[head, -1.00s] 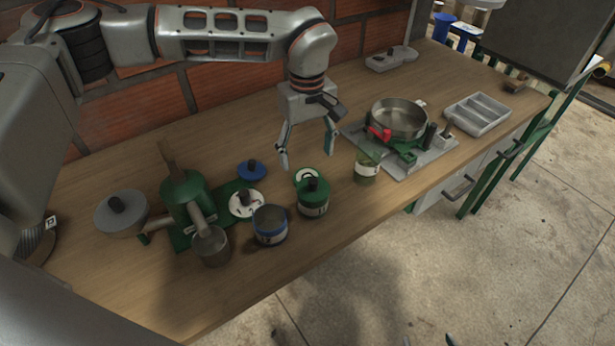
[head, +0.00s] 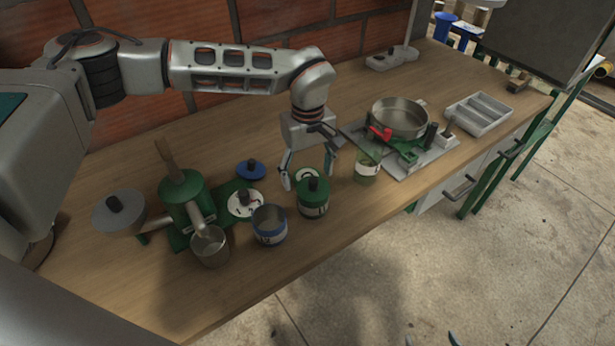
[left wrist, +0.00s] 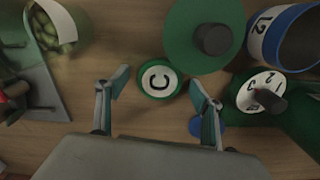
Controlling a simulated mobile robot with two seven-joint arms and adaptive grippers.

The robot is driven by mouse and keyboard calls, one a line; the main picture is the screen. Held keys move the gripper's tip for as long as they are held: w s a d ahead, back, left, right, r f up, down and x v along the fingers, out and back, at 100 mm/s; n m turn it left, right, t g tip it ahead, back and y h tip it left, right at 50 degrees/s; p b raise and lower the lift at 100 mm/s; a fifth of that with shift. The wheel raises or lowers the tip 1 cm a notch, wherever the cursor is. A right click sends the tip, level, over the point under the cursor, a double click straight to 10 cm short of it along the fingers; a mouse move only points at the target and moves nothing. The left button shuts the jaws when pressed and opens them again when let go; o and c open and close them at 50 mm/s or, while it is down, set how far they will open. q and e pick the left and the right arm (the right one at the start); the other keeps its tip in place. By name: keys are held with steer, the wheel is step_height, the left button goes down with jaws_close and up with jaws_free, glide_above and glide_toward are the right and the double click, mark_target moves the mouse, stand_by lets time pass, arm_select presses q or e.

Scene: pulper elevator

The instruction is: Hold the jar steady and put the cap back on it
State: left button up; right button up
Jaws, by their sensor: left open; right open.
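An open blue jar (head: 269,226) with a white label stands near the counter's front edge. A flat blue cap (head: 250,169) with a black knob lies behind it. A green jar (head: 313,204) stands to its right with a knobbed green lid on. A small green-rimmed disc marked C (head: 306,175) lies behind the green jar. My left gripper (head: 307,180) is open and empty, pointing down around this disc; the disc (left wrist: 159,80) shows between the fingertips in the left wrist view. Only the tips of my right gripper (head: 430,339) show at the bottom edge, open and apart.
A glass (head: 366,171) with green contents stands right of the green jar. A steel pot (head: 399,118) sits on a grey board behind it. A green grinder (head: 184,197) and metal cup (head: 210,247) stand left. A divided tray (head: 479,113) is far right.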

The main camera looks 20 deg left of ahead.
arm_select(q)
steer(key=shift+r, duration=0.1)
steer(key=c, duration=0.8)
steer(key=shift+r, duration=0.1)
step_height(320, 180, up, 20)
steer(key=shift+f+p, duration=0.1)
steer(key=shift+p, duration=0.8)
